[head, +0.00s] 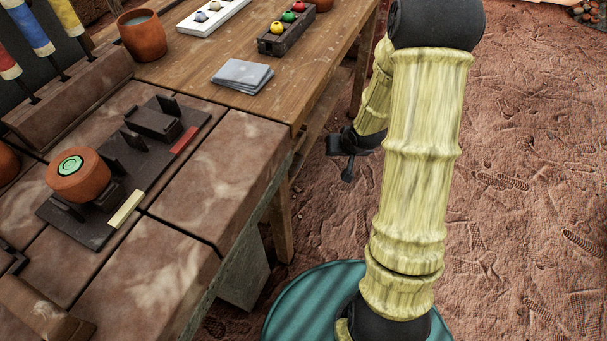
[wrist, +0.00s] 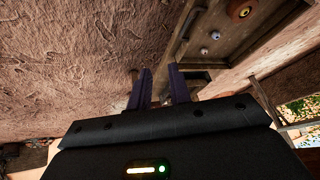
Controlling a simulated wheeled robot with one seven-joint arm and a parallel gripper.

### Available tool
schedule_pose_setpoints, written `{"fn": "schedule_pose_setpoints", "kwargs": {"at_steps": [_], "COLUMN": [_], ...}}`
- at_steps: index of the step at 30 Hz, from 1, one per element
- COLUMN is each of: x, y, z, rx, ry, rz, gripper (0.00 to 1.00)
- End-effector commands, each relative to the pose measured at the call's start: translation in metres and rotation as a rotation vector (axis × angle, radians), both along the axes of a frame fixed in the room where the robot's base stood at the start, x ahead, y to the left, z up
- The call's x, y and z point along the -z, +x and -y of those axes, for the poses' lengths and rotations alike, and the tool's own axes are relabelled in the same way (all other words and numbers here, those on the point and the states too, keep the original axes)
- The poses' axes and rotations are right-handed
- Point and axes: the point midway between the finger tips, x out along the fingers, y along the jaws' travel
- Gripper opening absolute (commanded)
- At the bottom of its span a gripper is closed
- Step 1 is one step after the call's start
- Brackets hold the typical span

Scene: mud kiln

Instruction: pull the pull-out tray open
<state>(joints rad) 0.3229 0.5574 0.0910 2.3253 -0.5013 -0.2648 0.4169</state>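I cannot pick out the pull-out tray for certain in either view. In the wrist view, a brown wooden panel (wrist: 228,48) with a few small round knob-like pieces (wrist: 215,36) stands at the upper right, beyond my gripper. I cannot tell whether it belongs to the tray. My gripper (wrist: 161,76) shows two dark fingers standing apart with nothing between them. In the head view my gripper (head: 349,150) is partly hidden behind my arm, low beside the right edge of the wooden table, apart from it.
The wooden table (head: 185,70) bears a grey stack of cards (head: 242,76), a dark box of coloured balls (head: 286,30) and a clay cup (head: 142,36). A tiled bench (head: 205,185) with a dark rack adjoins it. Reddish ground (head: 530,130) lies open to the right.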

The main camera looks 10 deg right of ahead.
Motion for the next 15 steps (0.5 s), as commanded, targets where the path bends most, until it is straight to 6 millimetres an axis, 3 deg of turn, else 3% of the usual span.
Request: {"fn": "schedule_pose_setpoints", "kwargs": {"at_steps": [1, 3, 9, 15], "x": [0.025, 0.048, 0.112, 0.170], "y": [0.007, 0.018, 0.038, 0.041], "z": [0.006, 0.011, 0.018, 0.019], "rx": [0.013, 0.025, 0.065, 0.121], "ry": [0.038, 0.098, 0.315, 0.589], "rz": [0.016, 0.052, 0.152, 0.247], "gripper": [0.20, 0.20, 0.20, 0.20]}}
